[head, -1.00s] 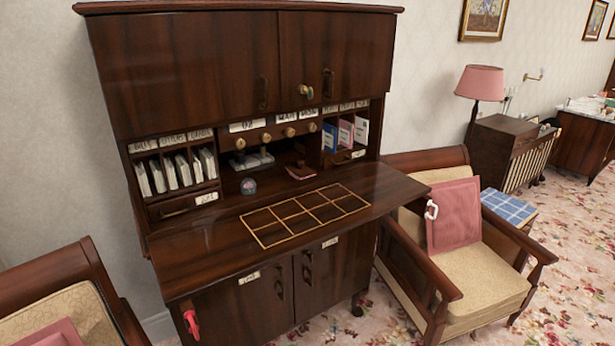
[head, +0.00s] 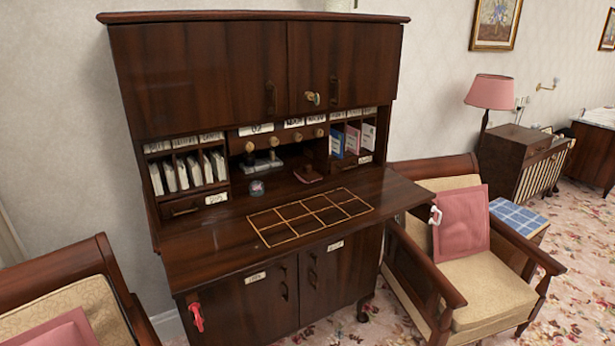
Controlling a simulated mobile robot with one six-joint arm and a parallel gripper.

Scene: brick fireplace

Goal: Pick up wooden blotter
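A small reddish-brown object with an upright knob, which looks like the wooden blotter (head: 308,174), sits in the open middle bay of the dark wooden desk (head: 215,240), at the back of its work surface. It is small here, so its exact shape is hard to tell. Left of it, two knob-handled stamps (head: 273,155) stand on a grey base. A small round dome (head: 257,187) sits in front of them. My gripper is not in view.
An armchair with a pink cushion (head: 461,222) stands close at the desk's right, another armchair (head: 75,290) at the left front. A gold-lined grid (head: 310,215) marks the bare desktop. A red object (head: 195,317) hangs low on the desk's front.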

